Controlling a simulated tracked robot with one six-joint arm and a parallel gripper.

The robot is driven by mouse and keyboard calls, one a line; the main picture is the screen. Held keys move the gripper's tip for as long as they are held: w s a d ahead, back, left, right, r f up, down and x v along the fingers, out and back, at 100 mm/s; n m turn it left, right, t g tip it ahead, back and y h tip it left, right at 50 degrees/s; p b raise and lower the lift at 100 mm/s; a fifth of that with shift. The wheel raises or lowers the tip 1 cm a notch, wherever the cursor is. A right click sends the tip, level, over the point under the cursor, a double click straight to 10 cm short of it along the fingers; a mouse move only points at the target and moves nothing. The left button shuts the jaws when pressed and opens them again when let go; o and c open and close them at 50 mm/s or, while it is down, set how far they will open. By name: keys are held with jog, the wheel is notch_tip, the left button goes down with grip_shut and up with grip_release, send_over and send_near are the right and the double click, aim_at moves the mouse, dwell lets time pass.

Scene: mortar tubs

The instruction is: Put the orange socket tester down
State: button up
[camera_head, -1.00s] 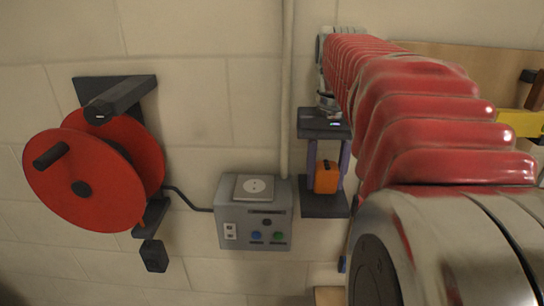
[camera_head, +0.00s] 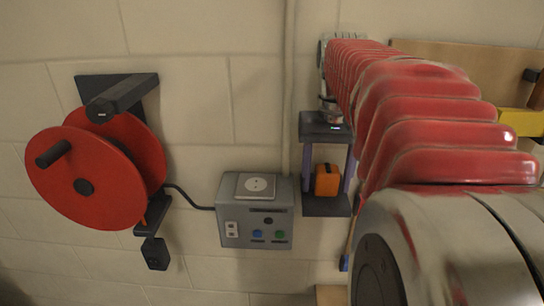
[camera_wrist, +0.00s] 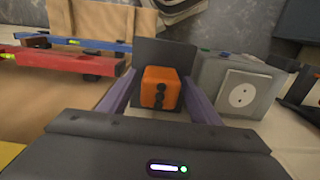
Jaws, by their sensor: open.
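The orange socket tester (camera_head: 327,179) is a small block on a dark flat plate (camera_head: 325,208) by the wall, and appears to rest on it. In the wrist view the tester (camera_wrist: 161,87) shows dark round spots on its face, with the dark plate (camera_wrist: 165,50) behind it. My gripper (camera_head: 328,188) reaches down from above, its purple fingers on either side of the tester. The fingers are open, with a gap to the tester on both sides in the wrist view (camera_wrist: 160,79).
A grey box with a white socket (camera_head: 255,186) is on the wall just left of the plate. A red cable reel (camera_head: 85,182) hangs further left. A wooden board (camera_head: 450,56) is behind my arm. Red (camera_wrist: 65,62) and blue (camera_wrist: 110,44) bars lie left in the wrist view.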

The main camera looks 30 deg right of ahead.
aim_at(326, 169)
jog(key=shift+r, duration=0.1)
notch_tip(326, 169, up, 13)
dwell(0.7)
dwell(0.6)
jog(key=s+a+f+n+t, duration=0.2)
jog(key=a+f+n, duration=0.1)
jog(key=a+f, duration=0.8)
jog(key=s+a+f+n+t, duration=0.2)
jog(key=a+f+n+t, duration=0.1)
jog(key=a+f, duration=0.8)
jog(key=shift+a+f+n+t, duration=0.3)
jog(key=shift+a+f+n, duration=0.1)
jog(key=shift+f, duration=0.35)
jog(key=shift+d, duration=0.1)
